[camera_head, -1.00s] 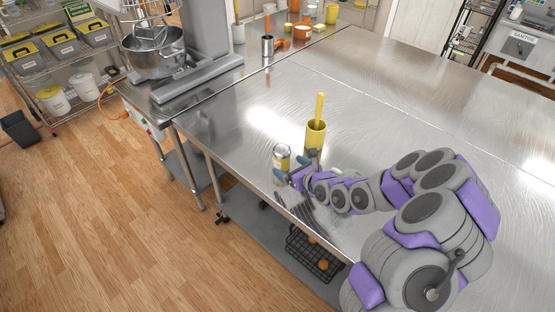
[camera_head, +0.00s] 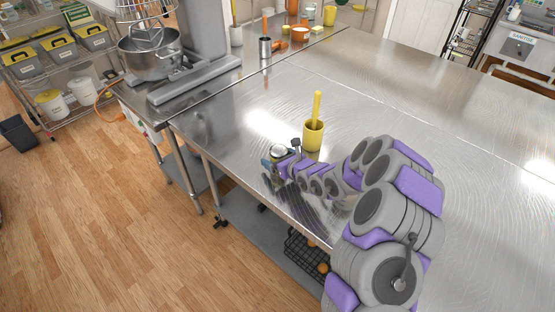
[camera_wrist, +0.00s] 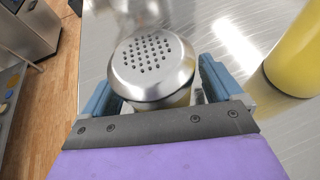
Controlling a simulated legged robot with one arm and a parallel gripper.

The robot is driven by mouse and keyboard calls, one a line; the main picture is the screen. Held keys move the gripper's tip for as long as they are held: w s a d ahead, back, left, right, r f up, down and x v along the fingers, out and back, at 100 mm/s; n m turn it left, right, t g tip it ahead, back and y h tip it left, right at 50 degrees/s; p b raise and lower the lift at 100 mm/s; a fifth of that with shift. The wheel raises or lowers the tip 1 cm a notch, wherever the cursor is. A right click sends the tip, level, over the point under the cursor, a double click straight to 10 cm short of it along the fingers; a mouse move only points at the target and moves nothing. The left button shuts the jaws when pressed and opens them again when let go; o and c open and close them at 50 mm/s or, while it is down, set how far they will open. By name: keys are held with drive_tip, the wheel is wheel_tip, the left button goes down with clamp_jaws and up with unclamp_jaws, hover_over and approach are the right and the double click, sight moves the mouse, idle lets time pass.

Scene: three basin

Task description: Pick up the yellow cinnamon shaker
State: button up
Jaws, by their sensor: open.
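The yellow cinnamon shaker shows its perforated silver lid (camera_wrist: 152,66) close up in the wrist view, with a little of its yellowish body below the lid. In the head view its lid (camera_head: 278,150) shows near the table's front edge, and its body is mostly hidden behind my gripper. My gripper (camera_wrist: 152,92) is open, with one blue-grey finger on each side of the shaker. The shaker stands upright between the fingers. I cannot tell whether either finger touches it. My gripper also shows in the head view (camera_head: 281,157).
A yellow cup (camera_head: 313,136) with a yellow handle sticking out stands just behind and right of the shaker. It also shows at the right of the wrist view (camera_wrist: 298,58). A stand mixer (camera_head: 190,50) is at the back left. The steel table (camera_head: 420,110) is mostly clear to the right.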

drive_tip(key=shift+d, duration=0.3)
drive_tip(key=c, duration=0.3)
drive_tip(key=shift+a, duration=0.5)
drive_tip(key=c, duration=0.7)
drive_tip(key=shift+d, duration=0.3)
drive_tip(key=shift+c, duration=0.6)
